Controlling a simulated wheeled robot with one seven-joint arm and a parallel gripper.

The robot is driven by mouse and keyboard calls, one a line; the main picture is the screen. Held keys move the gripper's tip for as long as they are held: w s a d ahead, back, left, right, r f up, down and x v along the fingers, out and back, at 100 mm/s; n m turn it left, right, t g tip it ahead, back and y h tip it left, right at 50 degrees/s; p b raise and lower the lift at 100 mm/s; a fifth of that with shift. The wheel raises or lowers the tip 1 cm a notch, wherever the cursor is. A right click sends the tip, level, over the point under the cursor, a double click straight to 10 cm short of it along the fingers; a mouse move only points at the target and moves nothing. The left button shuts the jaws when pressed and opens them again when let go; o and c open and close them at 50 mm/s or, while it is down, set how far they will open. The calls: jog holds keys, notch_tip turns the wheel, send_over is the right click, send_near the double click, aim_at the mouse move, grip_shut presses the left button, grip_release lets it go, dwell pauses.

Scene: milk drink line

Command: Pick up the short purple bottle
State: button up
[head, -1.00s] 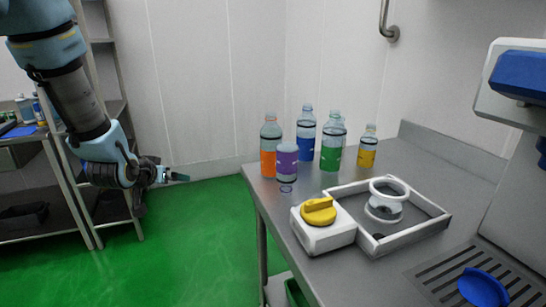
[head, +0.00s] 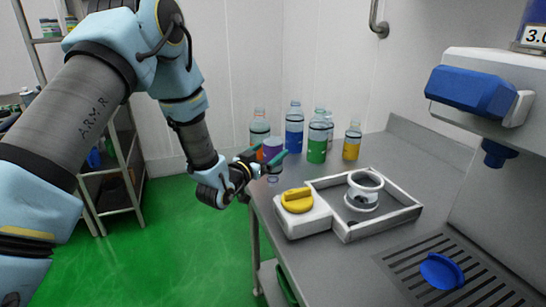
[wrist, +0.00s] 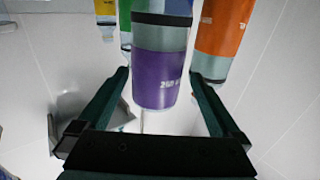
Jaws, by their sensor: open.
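The short purple bottle (head: 272,148) stands at the near left corner of the steel table, partly hidden by my gripper in the head view. My gripper (head: 269,160) is open and has reached the bottle from the front left. In the wrist view the purple bottle (wrist: 160,75) shows large and upside down, in line with the gap between the two open fingers (wrist: 160,82). The fingertips lie on either side of it. I cannot tell whether they touch it.
An orange bottle (wrist: 222,30) stands close beside the purple one. Blue (head: 294,130), green (head: 317,142) and yellow (head: 352,143) bottles stand behind and to the right. A white tray (head: 385,221) with a yellow knob (head: 298,200) lies in front on the table.

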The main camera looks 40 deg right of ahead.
jog(key=p+x, duration=0.1)
jog(key=x, duration=0.1)
jog(key=r+p+x, duration=0.1)
jog(key=p+x, duration=0.1)
jog(key=shift+s+d, duration=0.15)
jog(key=shift+s, duration=0.05)
jog(key=shift+w+d+f, duration=0.15)
jog(key=shift+d, duration=0.25)
jog(key=c, duration=1.4)
